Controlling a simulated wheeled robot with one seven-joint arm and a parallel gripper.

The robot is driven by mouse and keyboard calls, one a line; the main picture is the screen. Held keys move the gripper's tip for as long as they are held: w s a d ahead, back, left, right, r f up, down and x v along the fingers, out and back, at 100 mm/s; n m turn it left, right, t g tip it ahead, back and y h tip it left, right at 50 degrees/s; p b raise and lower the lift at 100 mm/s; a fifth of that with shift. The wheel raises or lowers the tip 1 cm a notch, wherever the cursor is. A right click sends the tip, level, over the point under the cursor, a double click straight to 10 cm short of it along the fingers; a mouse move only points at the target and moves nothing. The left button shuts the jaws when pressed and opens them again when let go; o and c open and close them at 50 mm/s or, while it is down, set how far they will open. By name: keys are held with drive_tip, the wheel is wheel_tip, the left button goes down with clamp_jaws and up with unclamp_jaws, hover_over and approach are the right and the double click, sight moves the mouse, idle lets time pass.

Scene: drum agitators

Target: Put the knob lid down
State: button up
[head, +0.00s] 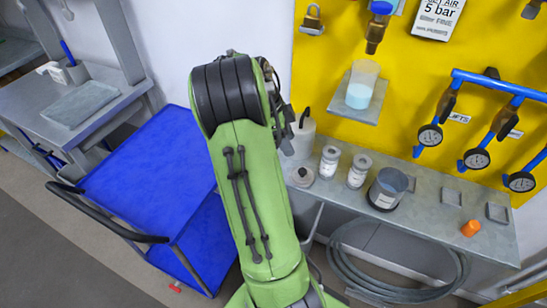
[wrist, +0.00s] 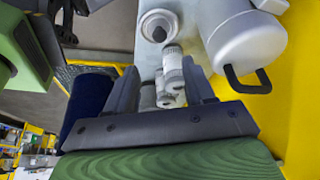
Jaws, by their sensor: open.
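The knob lid (head: 302,178) is a round, pale grey disc with a small dark knob. It sits at the left end of the grey shelf. In the wrist view the lid (wrist: 157,27) lies beyond my fingertips, apart from them. My gripper (wrist: 160,72) is open, with its two dark fingers spread and the lid not between them. In the wrist view, white jars show in the gap behind the fingertips; whether they touch the fingers I cannot tell. In the head view my green arm hides most of the gripper.
Two white jars (head: 344,167) and a dark grey pot (head: 386,191) stand right of the lid. A white canister (head: 303,134) with a black handle stands behind it; it looks large in the wrist view (wrist: 240,45). The yellow wall (head: 420,75) closes off the back. A blue cart (head: 150,170) stands left.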

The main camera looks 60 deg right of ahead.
drive_tip(key=w+a+r+n+t, duration=0.2)
drive_tip(key=a+r+n+t, duration=0.15)
drive_tip(key=a+n, duration=0.45)
drive_tip(key=w+a+r+n+t, duration=0.2)
drive_tip(key=a+r+n, duration=0.35)
drive_tip(key=a, duration=0.45)
drive_tip(key=s+a+n+t+y, duration=0.1)
drive_tip(key=s+a+n, duration=0.3)
drive_tip(key=a+n, duration=0.4)
drive_tip(key=s+a+n+t+y, duration=0.1)
drive_tip(key=s+a+n+t, duration=0.2)
drive_tip(key=a+n, duration=0.5)
drive_tip(key=shift+s+r, duration=0.15)
drive_tip(key=shift+s, duration=0.7)
drive_tip(key=shift+a, duration=0.1)
